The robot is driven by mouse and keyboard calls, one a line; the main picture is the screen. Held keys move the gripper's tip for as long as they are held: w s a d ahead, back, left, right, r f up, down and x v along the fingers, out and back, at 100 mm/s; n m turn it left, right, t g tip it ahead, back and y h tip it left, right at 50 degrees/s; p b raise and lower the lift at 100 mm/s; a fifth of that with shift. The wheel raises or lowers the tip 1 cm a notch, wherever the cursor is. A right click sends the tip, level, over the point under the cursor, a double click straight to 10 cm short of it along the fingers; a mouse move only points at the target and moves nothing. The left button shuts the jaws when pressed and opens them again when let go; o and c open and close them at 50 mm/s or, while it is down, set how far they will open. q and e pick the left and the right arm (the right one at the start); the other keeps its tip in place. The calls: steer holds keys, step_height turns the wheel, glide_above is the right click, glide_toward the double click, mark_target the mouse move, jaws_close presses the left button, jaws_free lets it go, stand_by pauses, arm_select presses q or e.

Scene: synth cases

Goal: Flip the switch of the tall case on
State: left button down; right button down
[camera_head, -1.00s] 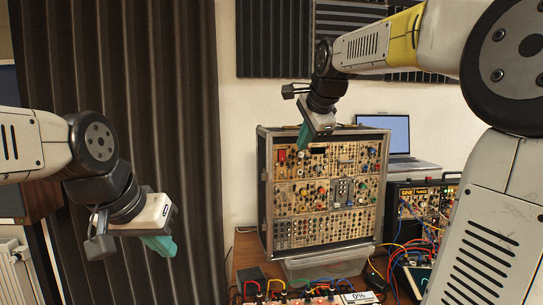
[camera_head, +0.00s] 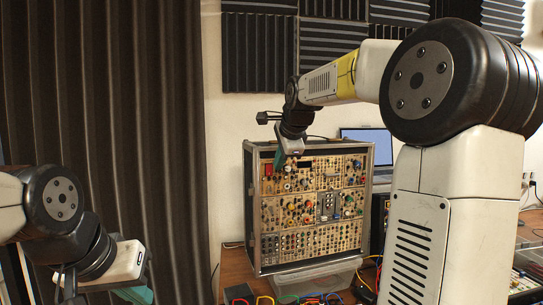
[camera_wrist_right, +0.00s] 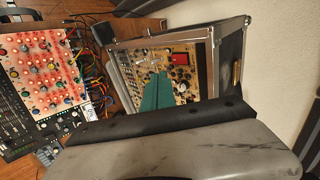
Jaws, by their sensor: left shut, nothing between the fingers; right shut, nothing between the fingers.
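The tall case (camera_head: 310,205) stands upright on the table, its front covered with knobs and jacks. A red square (camera_head: 268,170), which looks like its switch, is at the upper left of the panel. It also shows in the right wrist view (camera_wrist_right: 180,58); I cannot tell which way it is set. My right gripper (camera_head: 279,160) is shut and empty, its teal fingertips in front of the upper left panel, just above and right of the red square. In the wrist view the fingertips (camera_wrist_right: 160,78) appear beside it; contact cannot be told. My left gripper (camera_head: 134,294) is shut and empty, far left.
My right arm hides much of the right side.

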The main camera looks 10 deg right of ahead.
mark_target(270, 171)
steer(key=w+f, duration=0.1)
steer(key=w, duration=0.1)
steer(key=w+f, duration=0.1)
steer(key=w, duration=0.1)
steer(key=w+f, duration=0.2)
steer(key=shift+w+a, duration=0.1)
steer(key=shift+a, duration=0.25)
steer(key=shift+w+a, duration=0.1)
steer(key=shift+w, duration=0.4)
steer(key=shift+w, duration=0.15)
steer(key=shift+r, duration=0.85)
